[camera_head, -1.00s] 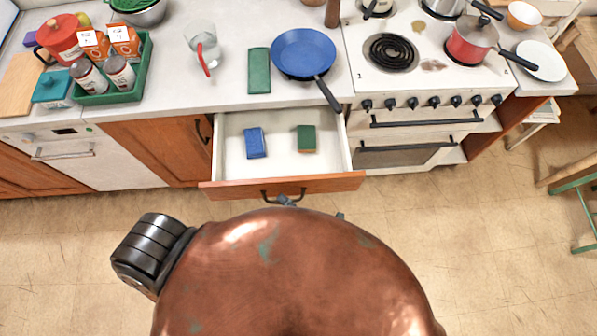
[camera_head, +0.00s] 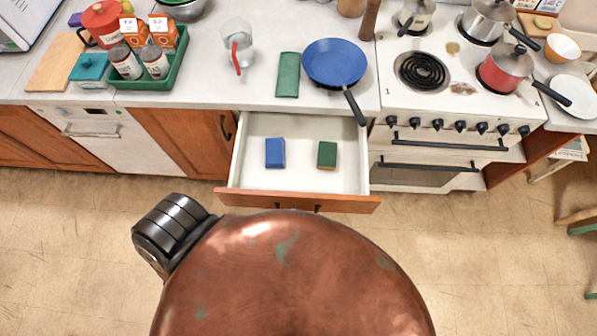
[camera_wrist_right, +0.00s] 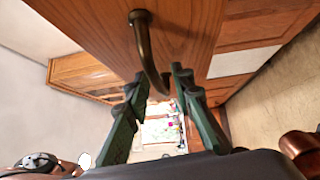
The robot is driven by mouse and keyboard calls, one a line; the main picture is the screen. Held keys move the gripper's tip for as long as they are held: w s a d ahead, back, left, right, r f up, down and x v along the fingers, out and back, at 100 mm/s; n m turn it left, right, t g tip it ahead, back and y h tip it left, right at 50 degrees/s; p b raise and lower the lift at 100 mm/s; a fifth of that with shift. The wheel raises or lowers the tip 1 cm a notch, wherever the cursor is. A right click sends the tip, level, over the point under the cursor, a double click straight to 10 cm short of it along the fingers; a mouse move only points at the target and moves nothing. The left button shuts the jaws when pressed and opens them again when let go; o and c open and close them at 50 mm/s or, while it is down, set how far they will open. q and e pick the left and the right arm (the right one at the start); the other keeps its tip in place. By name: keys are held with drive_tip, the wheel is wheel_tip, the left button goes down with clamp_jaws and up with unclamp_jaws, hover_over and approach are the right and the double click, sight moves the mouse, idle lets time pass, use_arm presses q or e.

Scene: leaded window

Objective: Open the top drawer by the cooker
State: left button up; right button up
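The top drawer (camera_head: 345,182) left of the cooker (camera_head: 425,155) stands pulled out, with a white inside and a wooden front. A blue sponge (camera_head: 275,153) and a green sponge (camera_head: 327,154) lie in it. Its dark handle (camera_head: 304,208) is partly hidden in the head view by my copper body. In the right wrist view a curved, dark metal handle (camera_wrist_right: 150,60) sticks out from a wooden front. My right gripper (camera_wrist_right: 157,85) is open, its green fingers apart, with the handle's far end between or just beyond the tips; contact is unclear. My left gripper is not in view.
The counter above holds a blue pan (camera_head: 335,63), a green cloth (camera_head: 288,75), a glass jug (camera_head: 238,45) and a green tray (camera_head: 165,83) of jars and boxes. A red pot (camera_head: 505,70) stands on the cooker. The floor left of my body is clear.

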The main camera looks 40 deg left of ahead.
drive_tip(key=shift+d, duration=0.2)
drive_tip(key=r+v, duration=0.1)
drive_tip(key=v, duration=1)
drive_tip(key=shift+d+f, duration=0.35)
drive_tip(key=shift+f, duration=0.2)
